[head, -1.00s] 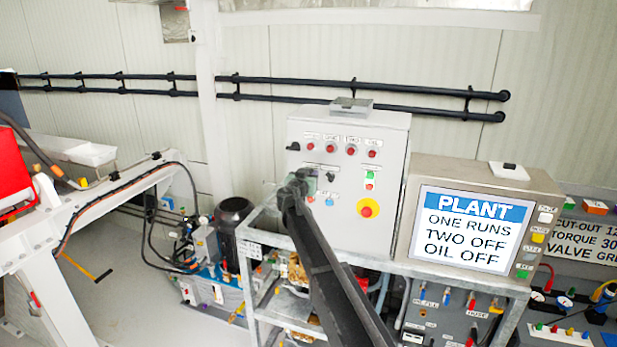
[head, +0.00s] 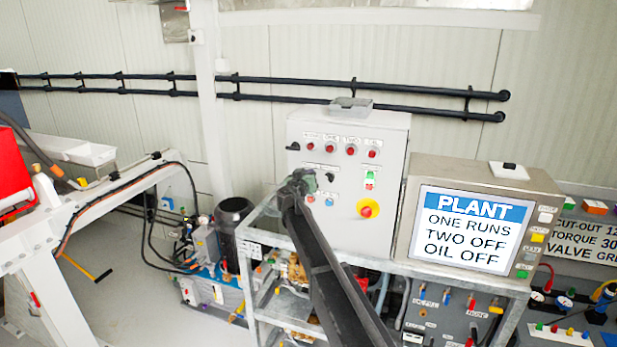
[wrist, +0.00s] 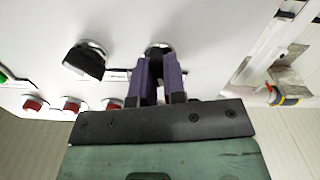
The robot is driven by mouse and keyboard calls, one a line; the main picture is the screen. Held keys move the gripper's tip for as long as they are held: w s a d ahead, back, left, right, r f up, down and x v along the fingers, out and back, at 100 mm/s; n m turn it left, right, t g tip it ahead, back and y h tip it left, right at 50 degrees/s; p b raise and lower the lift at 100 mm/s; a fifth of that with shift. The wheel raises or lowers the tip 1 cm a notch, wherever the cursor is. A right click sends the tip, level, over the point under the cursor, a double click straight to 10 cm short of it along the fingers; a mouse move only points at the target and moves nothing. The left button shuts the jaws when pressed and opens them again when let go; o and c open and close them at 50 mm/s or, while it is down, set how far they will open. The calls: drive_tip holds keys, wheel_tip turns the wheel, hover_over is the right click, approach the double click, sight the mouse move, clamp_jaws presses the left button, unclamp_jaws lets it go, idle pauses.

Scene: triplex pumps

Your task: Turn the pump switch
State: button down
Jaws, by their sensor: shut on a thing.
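The grey control cabinet (head: 385,135) stands at the middle of the head view. My gripper (head: 302,180) is at the left part of its front. In the wrist view my gripper's purple fingers (wrist: 160,72) are closed around a switch (wrist: 159,46) with a silver collar. The fingers cover most of this switch, and in the head view my arm hides it. A second black switch (wrist: 87,59) stands beside it to the left in the wrist view. In the head view this second switch (head: 330,177) is just right of my gripper.
Red lamps (head: 351,149) run along the cabinet's upper front. A red emergency button on yellow (head: 367,209) is lower right. A screen (head: 470,229) to the right reads PLANT, ONE RUNS, TWO OFF, OIL OFF. A black side handle (head: 293,147) sticks out at the left edge.

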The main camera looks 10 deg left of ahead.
drive_tip(key=n, duration=0.5)
drive_tip(key=shift+n, duration=0.4)
idle(0.3)
drive_tip(key=c, duration=1.2)
unclamp_jaws()
drive_tip(key=v, duration=1.1)
drive_tip(key=shift+w+f+n, duration=0.1)
drive_tip(key=shift+n, duration=0.2)
